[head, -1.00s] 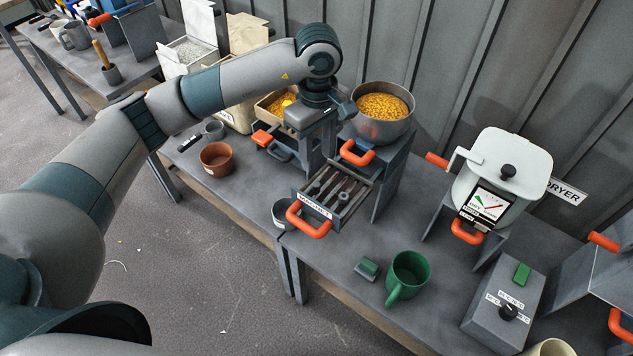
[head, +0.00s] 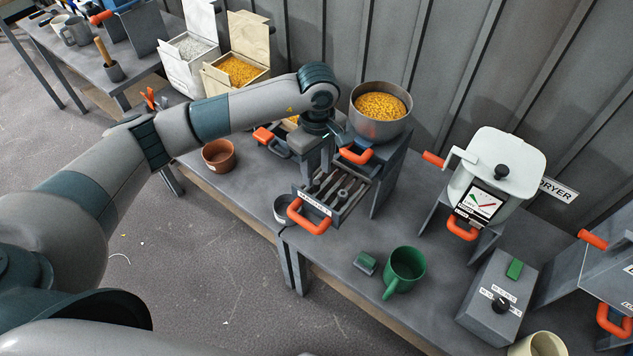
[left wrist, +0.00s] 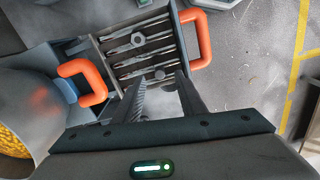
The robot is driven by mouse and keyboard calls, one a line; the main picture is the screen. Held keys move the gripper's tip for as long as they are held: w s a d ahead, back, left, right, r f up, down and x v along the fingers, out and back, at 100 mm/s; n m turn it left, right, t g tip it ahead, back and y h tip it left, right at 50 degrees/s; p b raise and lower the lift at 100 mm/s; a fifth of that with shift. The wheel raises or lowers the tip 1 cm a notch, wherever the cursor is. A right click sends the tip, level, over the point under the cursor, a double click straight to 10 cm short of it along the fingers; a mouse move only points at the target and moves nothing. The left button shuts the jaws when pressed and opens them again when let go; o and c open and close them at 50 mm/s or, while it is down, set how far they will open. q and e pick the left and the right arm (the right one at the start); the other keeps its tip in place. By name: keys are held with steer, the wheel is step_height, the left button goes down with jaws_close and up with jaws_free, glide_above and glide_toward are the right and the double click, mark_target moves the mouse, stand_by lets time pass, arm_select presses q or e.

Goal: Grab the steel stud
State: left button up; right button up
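A grey drawer-like magnet grate (head: 311,204) with an orange handle juts out from its housing at the front of the bench. In the left wrist view, the grate (left wrist: 185,48) has parallel bars with two small round-headed steel pieces on them. The nearer one, apparently the steel stud (left wrist: 160,74), lies between my fingertips, apparently untouched; the other steel piece (left wrist: 138,38) sits farther along. My left gripper (left wrist: 161,82) is open and points down at the grate. In the head view, my left gripper (head: 319,160) hangs over the grate's back end and partly hides it. My right gripper is out of view.
A steel bowl of yellow grains (head: 381,103) stands on the housing close beside my left gripper, above an orange handle (head: 356,156). A brown pot (head: 219,156), a green mug (head: 405,270) and a white dryer (head: 499,178) stand on the bench.

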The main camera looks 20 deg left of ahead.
mark_target(317, 182)
arm_select(q)
steer(key=shift+f+p, duration=0.35)
step_height(317, 182, down, 2)
steer(key=shift+f+p, duration=0.1)
steer(key=shift+p, duration=0.45)
steer(key=shift+w+f, duration=0.1)
steer(key=shift+f, duration=0.35)
jaws_close()
